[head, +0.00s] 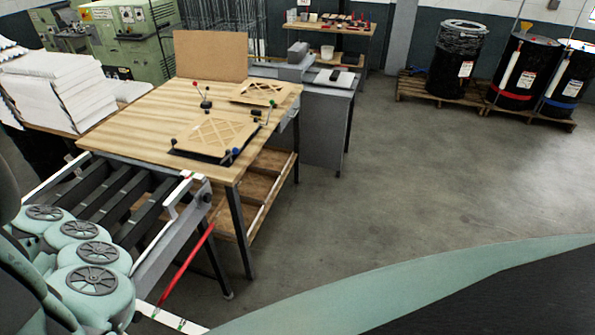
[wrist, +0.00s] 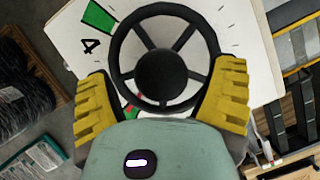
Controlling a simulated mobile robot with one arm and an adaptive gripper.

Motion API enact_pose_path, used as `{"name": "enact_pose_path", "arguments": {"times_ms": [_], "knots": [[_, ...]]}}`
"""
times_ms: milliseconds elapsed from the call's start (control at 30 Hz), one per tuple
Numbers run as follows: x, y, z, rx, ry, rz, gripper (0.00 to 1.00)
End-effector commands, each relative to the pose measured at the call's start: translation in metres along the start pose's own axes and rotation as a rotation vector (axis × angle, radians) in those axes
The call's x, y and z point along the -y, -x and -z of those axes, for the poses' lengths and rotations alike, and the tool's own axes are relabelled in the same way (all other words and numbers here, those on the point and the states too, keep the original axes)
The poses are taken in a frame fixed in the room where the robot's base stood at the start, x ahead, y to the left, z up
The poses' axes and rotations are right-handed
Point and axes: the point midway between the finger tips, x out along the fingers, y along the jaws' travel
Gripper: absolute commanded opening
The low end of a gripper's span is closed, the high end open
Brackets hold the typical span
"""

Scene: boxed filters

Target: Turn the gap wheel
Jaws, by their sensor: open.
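The gap wheel (wrist: 161,77), a black handwheel with a round hub and several spokes, fills the middle of the wrist view. Behind it is a white dial plate (wrist: 232,18) with tick marks, a green patch, a "4" at the left and a bit of red and green near the lower rim. My gripper (wrist: 166,72) is open, with one yellow ribbed finger on each side of the wheel. The fingers appear close to the rim; I cannot tell whether they touch it. I cannot make out the wheel or the gripper in the head view.
A rack with dark bars (head: 123,196) and a red rod (head: 187,268) stands at the lower left. A wooden table (head: 140,125) behind it carries framed filters (head: 216,143). Drums (head: 458,60) stand on pallets at the back right. The floor (head: 400,180) between is clear.

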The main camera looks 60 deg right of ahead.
Motion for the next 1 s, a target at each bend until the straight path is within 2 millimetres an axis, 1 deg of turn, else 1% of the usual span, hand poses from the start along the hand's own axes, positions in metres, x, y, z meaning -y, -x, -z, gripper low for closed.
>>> {"name": "enact_pose_path", "arguments": {"times_ms": [133,467,1000], "knots": [[-0.0003,-0.0059,0.0001,-0.001,0.002,0.001,0.83],[0.0003,-0.0071,0.0003,-0.001,0.003,0.003,0.84],[0.0004,-0.0068,0.0005,-0.001,0.002,0.003,0.28]]}}
